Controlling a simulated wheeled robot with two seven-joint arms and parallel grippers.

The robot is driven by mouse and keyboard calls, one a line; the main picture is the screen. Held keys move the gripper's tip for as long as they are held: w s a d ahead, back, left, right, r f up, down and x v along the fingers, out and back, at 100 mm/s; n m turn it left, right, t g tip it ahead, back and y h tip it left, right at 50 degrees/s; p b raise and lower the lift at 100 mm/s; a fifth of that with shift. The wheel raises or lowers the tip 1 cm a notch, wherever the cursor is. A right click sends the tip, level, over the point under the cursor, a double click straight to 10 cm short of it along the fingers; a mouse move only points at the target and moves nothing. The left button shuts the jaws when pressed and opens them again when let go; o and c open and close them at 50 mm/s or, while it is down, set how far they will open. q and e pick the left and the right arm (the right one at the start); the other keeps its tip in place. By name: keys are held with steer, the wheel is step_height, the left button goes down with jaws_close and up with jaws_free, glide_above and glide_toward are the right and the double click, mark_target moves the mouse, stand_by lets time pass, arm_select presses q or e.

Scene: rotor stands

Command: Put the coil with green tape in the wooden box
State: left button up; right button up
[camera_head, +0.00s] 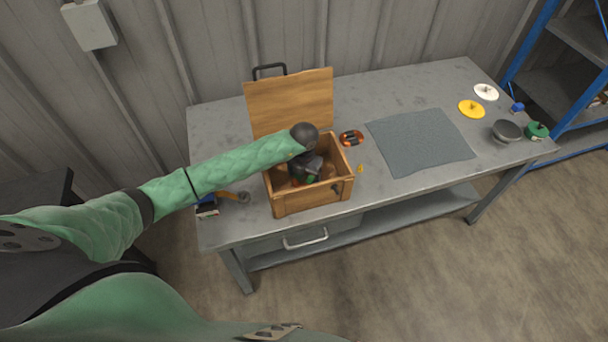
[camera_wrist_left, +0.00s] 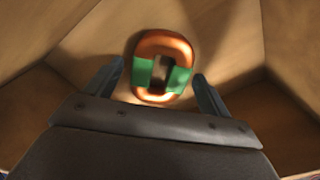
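The wooden box (camera_head: 312,196) stands on the workbench with its lid (camera_head: 290,100) raised at the back. My left gripper (camera_head: 305,172) reaches down inside the box. In the left wrist view, the copper-coloured coil with green tape (camera_wrist_left: 161,44) is inside the box, ahead of the fingers and between their lines. The left gripper's fingers (camera_wrist_left: 160,88) are apart, with a visible gap on each side of the coil. Whether the coil touches the box floor is hard to tell. My right gripper is not in view.
Another coil (camera_head: 351,138), orange with dark tape, lies right of the box near a small yellow piece (camera_head: 360,168). A grey mat (camera_head: 420,142) lies farther right. A yellow disc (camera_head: 471,109), a white disc (camera_head: 486,91) and a grey round part (camera_head: 507,131) sit at the right end.

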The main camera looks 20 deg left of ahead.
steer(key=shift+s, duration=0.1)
arm_select(q)
steer(key=shift+r, duration=0.4)
steer(key=shift+r+b, duration=0.4)
steer(key=shift+r, duration=0.1)
steer(key=shift+r+b, duration=0.35)
steer(key=shift+r, duration=0.4)
step_height(320, 180, up, 9)
steer(key=b, duration=0.3)
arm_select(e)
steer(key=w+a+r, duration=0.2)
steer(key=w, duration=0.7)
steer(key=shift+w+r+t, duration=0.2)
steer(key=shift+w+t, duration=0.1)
arm_select(q)
steer(key=shift+f, duration=0.1)
